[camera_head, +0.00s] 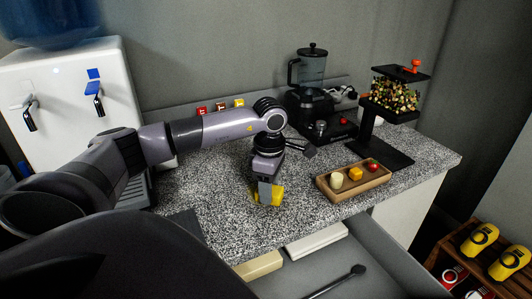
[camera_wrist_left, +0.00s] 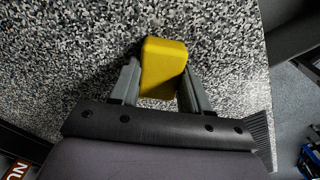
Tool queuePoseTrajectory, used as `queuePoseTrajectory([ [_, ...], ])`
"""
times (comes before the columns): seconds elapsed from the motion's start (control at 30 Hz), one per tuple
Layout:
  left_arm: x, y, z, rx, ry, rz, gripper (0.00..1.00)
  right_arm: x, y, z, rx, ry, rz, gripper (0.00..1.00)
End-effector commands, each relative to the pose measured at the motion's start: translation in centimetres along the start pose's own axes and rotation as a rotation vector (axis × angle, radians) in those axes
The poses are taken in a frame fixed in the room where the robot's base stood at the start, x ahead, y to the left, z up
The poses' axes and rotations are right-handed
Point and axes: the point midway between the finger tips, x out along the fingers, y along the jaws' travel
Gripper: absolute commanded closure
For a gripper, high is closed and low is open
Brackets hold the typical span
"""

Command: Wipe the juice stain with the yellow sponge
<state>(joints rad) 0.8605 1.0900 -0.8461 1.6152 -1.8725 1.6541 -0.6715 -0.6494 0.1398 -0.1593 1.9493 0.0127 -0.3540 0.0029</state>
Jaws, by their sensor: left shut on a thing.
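The yellow sponge (camera_head: 278,195) is between the fingers of my left gripper (camera_head: 266,192), at or just above the speckled countertop (camera_head: 215,180) near its front edge. In the left wrist view the sponge (camera_wrist_left: 163,65) is a rounded yellow block, with a grey finger of the left gripper (camera_wrist_left: 160,88) on each side. The gripper is shut on it and points down. I cannot make out a juice stain on the speckled surface; the sponge and gripper hide the patch beneath them. My right gripper is not in view.
A wooden tray (camera_head: 347,194) with small items lies right of the gripper. A black blender (camera_head: 309,95) and a dispenser stand (camera_head: 387,155) are behind it. A water cooler (camera_head: 65,80) stands left. An open drawer (camera_head: 375,262) is below the front edge.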

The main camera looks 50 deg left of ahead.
Motion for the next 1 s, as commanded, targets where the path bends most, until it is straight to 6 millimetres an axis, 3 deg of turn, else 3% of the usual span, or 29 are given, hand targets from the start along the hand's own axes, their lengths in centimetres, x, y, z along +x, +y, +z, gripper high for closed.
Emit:
queuePoseTrajectory([
  [0.37,-0.1,-1.7,1.6,0.0,0.001,0.001,0.78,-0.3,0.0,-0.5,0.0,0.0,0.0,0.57],
  [0.77,0.2,-3.0,0.1,-0.001,0.001,0.001,0.78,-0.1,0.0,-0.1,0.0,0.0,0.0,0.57],
  [1.0,0.4,-1.8,-1.1,-0.006,0.004,0.002,0.78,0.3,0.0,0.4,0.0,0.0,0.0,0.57],
])
